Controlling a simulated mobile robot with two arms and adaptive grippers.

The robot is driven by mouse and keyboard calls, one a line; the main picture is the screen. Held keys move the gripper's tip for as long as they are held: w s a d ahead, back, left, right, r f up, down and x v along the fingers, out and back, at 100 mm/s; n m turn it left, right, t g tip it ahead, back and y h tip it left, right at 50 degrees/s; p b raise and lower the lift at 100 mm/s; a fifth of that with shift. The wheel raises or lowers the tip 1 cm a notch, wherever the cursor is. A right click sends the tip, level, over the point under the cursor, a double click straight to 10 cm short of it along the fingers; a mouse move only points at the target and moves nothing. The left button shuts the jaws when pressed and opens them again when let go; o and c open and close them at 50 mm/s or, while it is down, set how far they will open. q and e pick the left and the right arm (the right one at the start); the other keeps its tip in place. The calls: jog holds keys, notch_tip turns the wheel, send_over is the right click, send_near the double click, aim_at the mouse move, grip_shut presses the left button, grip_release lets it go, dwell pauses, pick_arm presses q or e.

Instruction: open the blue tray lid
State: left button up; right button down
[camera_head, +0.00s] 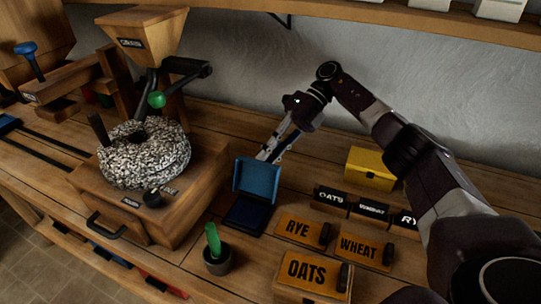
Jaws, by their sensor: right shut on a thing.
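The blue tray (245,215) sits on the wooden bench near the middle of the view. Its blue lid (257,179) stands raised at the tray's back edge, roughly upright, and the dark blue inside of the tray shows. My right gripper (268,155) reaches down from behind the lid, and its fingers are shut on the lid at its top edge. The lid hides part of the fingertips. My left gripper is not in view.
A grain mill with a wooden hopper (145,32) and speckled millstone (143,155) stands left. A potted green cactus (213,241) is in front of the tray. Labelled wooden boxes, such as the OATS box (306,272), and a yellow box (370,168) stand right.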

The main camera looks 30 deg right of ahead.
jog(key=shift+s+a+f, duration=0.1)
jog(key=shift+s+f, duration=0.15)
jog(key=shift+f, duration=0.3)
jog(key=shift+s+f, duration=0.2)
jog(key=shift+f, duration=0.35)
jog(key=c, duration=1.8)
grip_release()
jog(key=shift+w+r, duration=0.1)
jog(key=shift+a+r+v, duration=0.1)
jog(key=shift+r+v, duration=0.05)
jog(key=shift+v, duration=1.85)
jog(key=shift+a+r+v, duration=0.15)
jog(key=shift+r+v, duration=0.05)
jog(key=shift+v, duration=1.85)
